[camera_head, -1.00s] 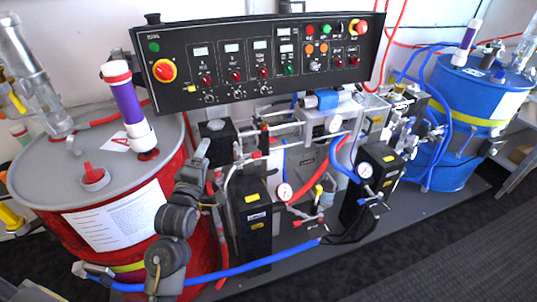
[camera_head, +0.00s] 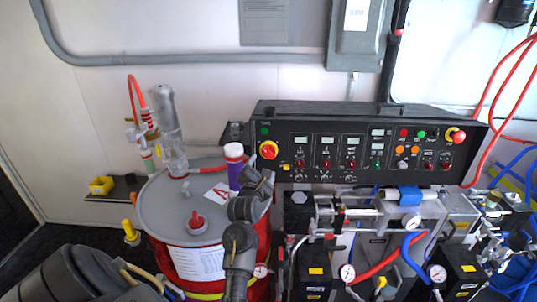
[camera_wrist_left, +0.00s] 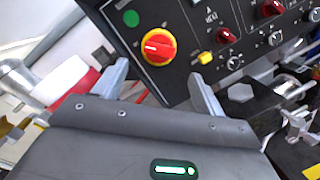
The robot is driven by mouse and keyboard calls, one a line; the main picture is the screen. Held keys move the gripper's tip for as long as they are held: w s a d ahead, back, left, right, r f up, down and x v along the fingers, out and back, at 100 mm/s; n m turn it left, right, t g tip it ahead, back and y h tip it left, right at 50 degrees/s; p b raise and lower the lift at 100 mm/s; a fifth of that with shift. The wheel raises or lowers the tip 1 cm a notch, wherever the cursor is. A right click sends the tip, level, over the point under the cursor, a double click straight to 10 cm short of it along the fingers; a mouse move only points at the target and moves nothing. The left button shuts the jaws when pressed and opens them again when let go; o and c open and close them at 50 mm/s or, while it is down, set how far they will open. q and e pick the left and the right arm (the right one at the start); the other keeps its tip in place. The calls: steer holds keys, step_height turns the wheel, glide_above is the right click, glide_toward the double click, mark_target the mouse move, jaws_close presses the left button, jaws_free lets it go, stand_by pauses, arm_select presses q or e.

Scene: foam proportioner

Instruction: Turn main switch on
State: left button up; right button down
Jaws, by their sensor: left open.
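The main switch (camera_head: 268,150) is a red rotary knob on a yellow disc at the left end of the black control panel (camera_head: 380,128). It also shows large in the left wrist view (camera_wrist_left: 158,46), with its white mark lying near crosswise. My left gripper (camera_head: 268,176) is just below the switch in the head view. In the left wrist view my left gripper (camera_wrist_left: 160,82) is open and empty, its two fingers spread. The switch lies beyond the gap between the fingertips, and no contact shows. My right gripper is not in view.
A green round lamp (camera_wrist_left: 131,18) is above left of the switch, and a small yellow button (camera_wrist_left: 205,58) is to its right. A red drum (camera_head: 200,262) with a purple-banded cylinder (camera_head: 234,165) stands close left of my arm. Pumps and hoses (camera_head: 400,225) fill the area below the panel.

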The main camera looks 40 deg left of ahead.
mark_target(268, 154)
arm_select(q)
steer(key=p+x, duration=0.2)
steer(key=x, duration=0.5)
steer(key=shift+w+a+r+p, duration=0.1)
steer(key=shift+w+p, duration=0.1)
steer(key=shift+p, duration=0.1)
steer(key=shift+w+a, duration=0.3)
steer(key=shift+w, duration=0.3)
steer(key=c, duration=1)
